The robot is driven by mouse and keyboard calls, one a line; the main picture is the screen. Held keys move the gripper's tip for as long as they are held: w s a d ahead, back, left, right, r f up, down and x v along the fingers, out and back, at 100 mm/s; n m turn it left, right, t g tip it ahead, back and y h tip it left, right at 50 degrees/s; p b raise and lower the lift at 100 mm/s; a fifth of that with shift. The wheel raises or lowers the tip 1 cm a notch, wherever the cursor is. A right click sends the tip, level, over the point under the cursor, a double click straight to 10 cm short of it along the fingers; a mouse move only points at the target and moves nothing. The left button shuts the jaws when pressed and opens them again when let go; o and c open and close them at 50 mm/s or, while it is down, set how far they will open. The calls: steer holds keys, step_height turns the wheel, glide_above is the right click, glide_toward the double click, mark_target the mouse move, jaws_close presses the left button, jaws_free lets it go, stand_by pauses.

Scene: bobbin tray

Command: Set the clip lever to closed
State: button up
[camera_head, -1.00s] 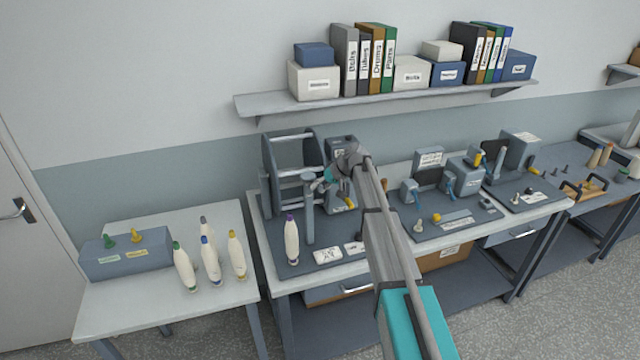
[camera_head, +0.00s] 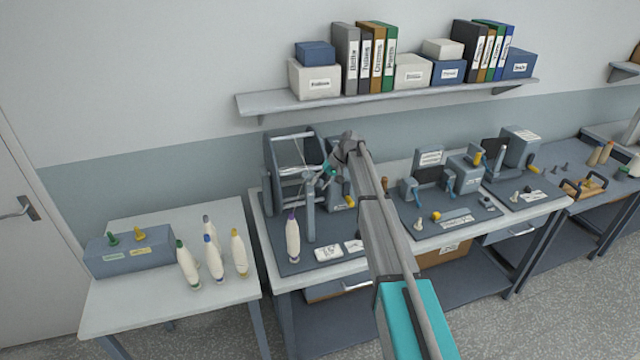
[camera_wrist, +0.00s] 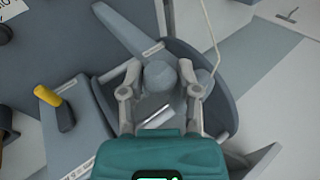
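My gripper (camera_wrist: 160,80) is open, with its two grey fingers apart on either side of a rounded grey knob (camera_wrist: 158,75). A flat grey lever arm (camera_wrist: 127,35) runs from near this knob toward the upper left; I take it for the clip lever, but cannot be sure. Whether the fingers touch the knob cannot be told. In the head view my gripper (camera_head: 328,176) is beside the top of an upright grey post (camera_head: 310,208) at the left workstation.
A grey frame with rails (camera_head: 285,165) stands just behind the post. A purple-tipped bobbin (camera_head: 292,238) stands in front of it. A yellow-handled part (camera_wrist: 46,95) is left of my gripper in the wrist view. The shelf (camera_head: 390,98) hangs above.

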steer(key=o, duration=0.4)
steer(key=shift+c, duration=0.2)
steer(key=shift+f, duration=0.1)
